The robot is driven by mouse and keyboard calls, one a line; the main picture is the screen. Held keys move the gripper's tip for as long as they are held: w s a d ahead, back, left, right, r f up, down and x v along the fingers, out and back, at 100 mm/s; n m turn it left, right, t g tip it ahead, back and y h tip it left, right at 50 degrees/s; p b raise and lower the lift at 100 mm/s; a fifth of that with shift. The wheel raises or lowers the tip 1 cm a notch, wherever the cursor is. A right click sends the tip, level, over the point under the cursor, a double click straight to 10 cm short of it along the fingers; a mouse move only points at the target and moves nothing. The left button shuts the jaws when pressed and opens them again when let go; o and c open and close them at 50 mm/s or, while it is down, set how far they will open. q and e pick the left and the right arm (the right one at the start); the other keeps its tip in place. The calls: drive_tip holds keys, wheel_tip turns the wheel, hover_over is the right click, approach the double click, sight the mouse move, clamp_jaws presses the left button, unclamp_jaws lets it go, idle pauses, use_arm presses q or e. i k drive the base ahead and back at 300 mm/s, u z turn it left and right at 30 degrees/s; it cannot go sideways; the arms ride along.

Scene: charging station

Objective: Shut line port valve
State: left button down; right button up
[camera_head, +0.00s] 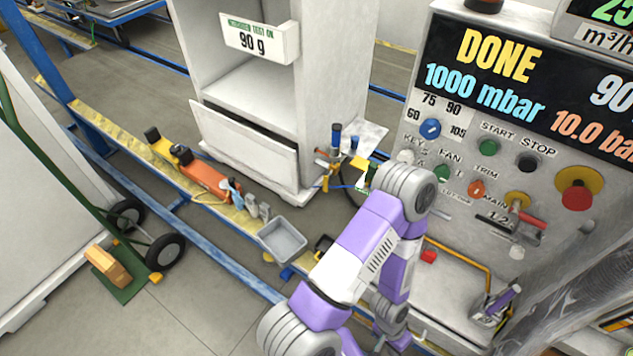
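A brass valve fitting (328,163) with upright blue handles (336,136) stands at the right front corner of the white cabinet. No line port label is readable, so I cannot tell whether it is the line port valve, or whether it is open or shut. A red lever (527,217) beside the "MAIN" label sits on the control panel. One purple and white arm of mine rises from the bottom middle and bends beside the panel, hiding part of its left edge.
The control panel (440,110) reads DONE and 1000 mbar, with several knobs and a red mushroom button (577,197). A white cabinet (270,110) stands behind. A grey tray (283,241) and orange tool (203,175) lie left of my arm. A wheeled cart (130,235) stands left.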

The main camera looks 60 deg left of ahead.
sight(326, 177)
drive_tip(key=u, duration=2.05)
drive_tip(key=k, duration=1.25)
drive_tip(key=u, duration=0.8)
drive_tip(key=i, duration=1.65)
drive_tip(key=z, duration=0.3)
